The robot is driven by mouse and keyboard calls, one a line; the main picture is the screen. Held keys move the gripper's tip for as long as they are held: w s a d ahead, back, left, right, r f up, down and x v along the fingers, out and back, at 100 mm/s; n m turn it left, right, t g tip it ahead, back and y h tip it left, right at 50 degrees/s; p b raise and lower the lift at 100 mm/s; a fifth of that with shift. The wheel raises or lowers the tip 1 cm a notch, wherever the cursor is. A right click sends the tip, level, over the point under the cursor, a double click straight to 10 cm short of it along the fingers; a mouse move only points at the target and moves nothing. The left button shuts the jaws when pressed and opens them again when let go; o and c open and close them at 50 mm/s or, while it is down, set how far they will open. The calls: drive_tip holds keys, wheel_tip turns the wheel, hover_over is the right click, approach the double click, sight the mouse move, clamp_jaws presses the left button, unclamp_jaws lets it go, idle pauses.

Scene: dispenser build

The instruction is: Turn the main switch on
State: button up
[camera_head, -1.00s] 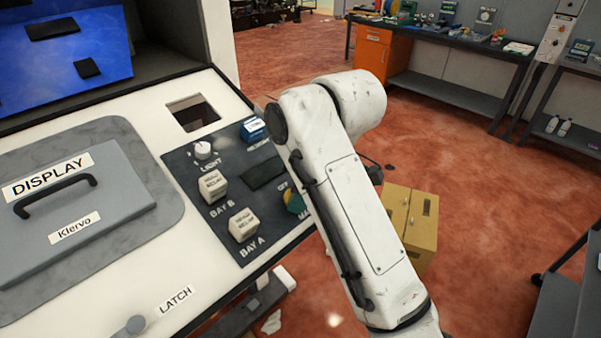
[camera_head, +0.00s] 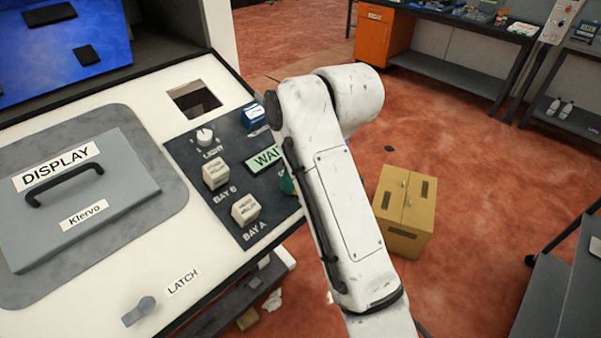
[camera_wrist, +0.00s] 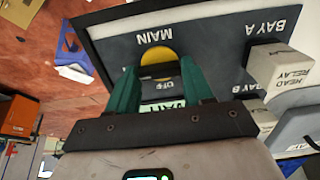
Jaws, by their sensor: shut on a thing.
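The main switch (camera_wrist: 158,55) shows in the wrist view as a yellow disc with a dark handle, on the dark panel beside the label MAIN. My gripper (camera_wrist: 161,74) has its two green fingers on either side of the handle and is shut on it. An OFF label shows between the fingers. In the head view my white arm hides the switch, and only a bit of green finger (camera_head: 287,183) shows. The small display (camera_head: 264,159) on the panel is lit green with letters starting "WAI"; my arm covers the rest.
White relay blocks for BAY B (camera_head: 215,175) and BAY A (camera_head: 245,209), a LIGHT knob (camera_head: 205,136) and a blue part (camera_head: 253,116) sit close by on the panel. A LATCH lever (camera_head: 139,311) is at the front. A cardboard box (camera_head: 405,212) stands on the floor.

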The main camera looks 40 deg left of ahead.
idle(0.4)
drive_tip(key=o, duration=1)
drive_tip(key=shift+o, duration=0.2)
drive_tip(key=v, duration=1)
drive_tip(key=shift+d+r, duration=0.2)
drive_tip(key=shift+r, duration=0.15)
